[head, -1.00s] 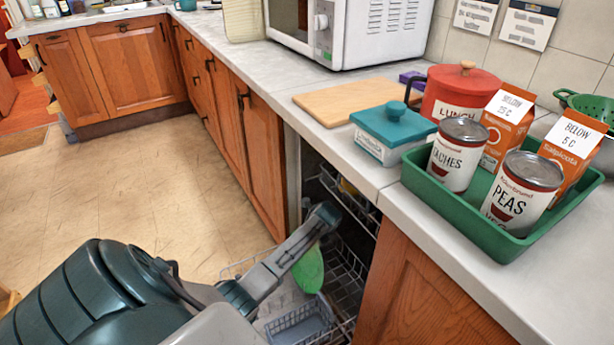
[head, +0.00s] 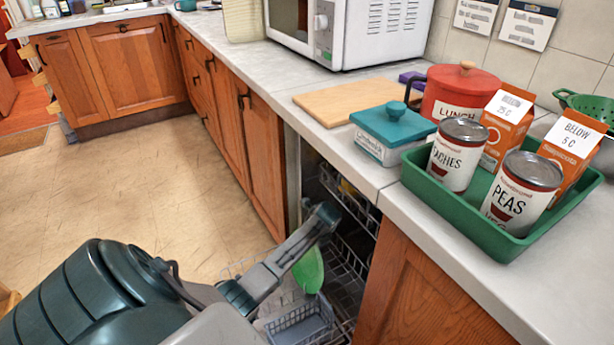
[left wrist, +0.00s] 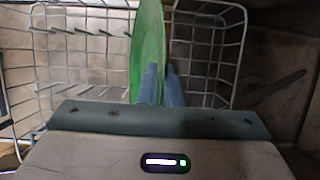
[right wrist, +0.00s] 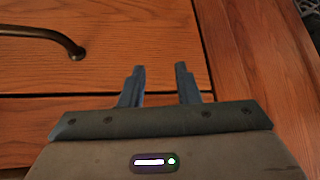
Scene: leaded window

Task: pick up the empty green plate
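The green plate (head: 309,268) stands on edge in the dishwasher's lower rack, below my left wrist in the head view; nothing shows on its visible face. In the left wrist view the plate (left wrist: 148,45) is seen nearly edge-on. My left gripper (left wrist: 161,72) has its fingers close together, one on each side of the plate's near rim. The contact itself is partly hidden by the fingers. My right gripper (right wrist: 160,68) is open and empty in front of a wooden cupboard front (right wrist: 105,120).
The wire rack (left wrist: 85,60) surrounds the plate, with a grey basket (head: 300,325) close by. An upper rack (head: 350,205) is above. The counter holds a green tray (head: 520,245) with cans and cartons, a teal-lidded box (head: 390,140) and a cutting board (head: 345,98).

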